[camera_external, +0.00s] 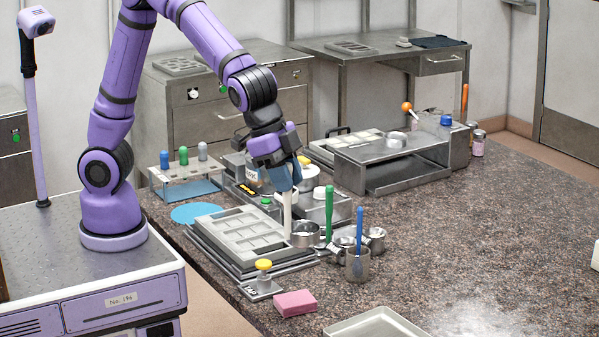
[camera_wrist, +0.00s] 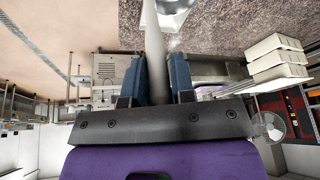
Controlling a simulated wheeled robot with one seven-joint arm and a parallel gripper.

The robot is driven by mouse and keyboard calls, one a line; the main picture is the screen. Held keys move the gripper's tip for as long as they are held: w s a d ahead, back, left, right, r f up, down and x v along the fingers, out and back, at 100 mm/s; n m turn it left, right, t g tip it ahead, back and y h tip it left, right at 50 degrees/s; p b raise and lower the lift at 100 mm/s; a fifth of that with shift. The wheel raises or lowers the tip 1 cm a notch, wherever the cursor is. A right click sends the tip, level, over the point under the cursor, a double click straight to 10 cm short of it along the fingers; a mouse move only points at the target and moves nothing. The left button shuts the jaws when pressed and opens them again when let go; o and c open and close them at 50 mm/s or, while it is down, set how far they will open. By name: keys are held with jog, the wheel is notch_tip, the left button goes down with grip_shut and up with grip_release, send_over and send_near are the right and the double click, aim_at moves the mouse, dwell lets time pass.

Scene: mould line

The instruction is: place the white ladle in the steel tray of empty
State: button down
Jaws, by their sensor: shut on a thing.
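My gripper (camera_external: 286,184) is shut on the white handle of the white ladle (camera_external: 287,215), which hangs near upright with its steel bowl (camera_external: 305,234) down, by the right corner of a grey mould. I cannot tell if the bowl touches anything. In the wrist view the pale handle (camera_wrist: 153,40) runs between the blue fingers of my gripper (camera_wrist: 160,78), and part of the bowl (camera_wrist: 178,8) shows at the top. A shallow steel tray (camera_external: 345,329) lies at the front edge of the picture, partly cut off; the part in view is empty.
The grey mould (camera_external: 225,233) lies left of the ladle. A green-handled ladle (camera_external: 329,215) and a blue-handled ladle (camera_external: 360,228) stand close on the right.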

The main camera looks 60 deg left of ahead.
aim_at(286, 237)
jog(key=f, duration=1.5)
jog(key=shift+w+d+f, duration=0.2)
jog(key=shift+w+f, duration=0.1)
jog(key=shift+w, duration=0.05)
jog(key=w+d+f, duration=0.5)
jog(key=w+d, duration=0.4)
jog(key=d, duration=0.3)
jog(key=shift+d, duration=0.25)
jog(key=c, duration=1)
grip_release()
jog(key=shift+f, duration=0.15)
jog(key=shift+o, duration=0.2)
